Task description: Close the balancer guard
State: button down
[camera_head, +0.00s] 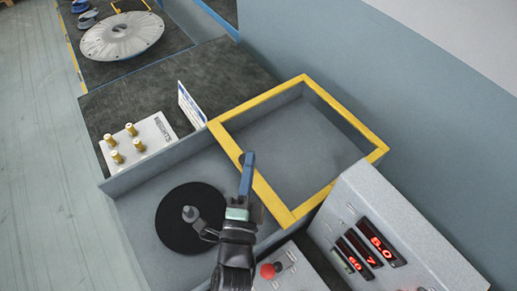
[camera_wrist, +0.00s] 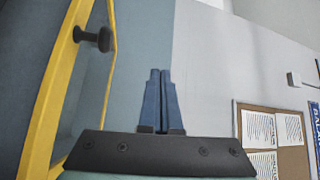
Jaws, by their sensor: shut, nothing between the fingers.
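The balancer guard (camera_head: 345,113) is a yellow frame around a grey see-through panel. In the head view it stands open behind and to the right of the black round plate (camera_head: 173,226) with its grey spindle (camera_head: 190,213), which is uncovered. My gripper (camera_head: 248,157) has blue fingers, shut and empty, and overlaps the guard's left frame bar in the head view. In the wrist view the guard frame (camera_wrist: 52,100) is at the left, with a black knob (camera_wrist: 100,39). The shut fingers (camera_wrist: 160,75) are to the right of the knob, apart from it in the picture; contact with the frame is unclear.
A control box with red digits (camera_head: 375,245) and a panel with a red button (camera_head: 268,271) are at the lower right. A weights block with brass pegs (camera_head: 150,140) and a small sign (camera_head: 190,105) are at the left. A metal disc (camera_head: 122,36) lies farther back.

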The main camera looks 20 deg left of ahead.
aim_at(257, 174)
jog(key=s+d+f+m+g+h, duration=0.1)
jog(key=s+d+f+m, duration=0.1)
jog(key=s+f, duration=0.4)
jog(key=w, duration=0.3)
jog(key=w+a+p, duration=0.1)
jog(key=w, duration=0.2)
jog(key=w+p, duration=0.1)
jog(key=w, duration=0.2)
jog(key=shift+w+a+f, duration=0.3)
jog(key=shift+w+a, duration=0.05)
jog(key=shift+a, duration=0.05)
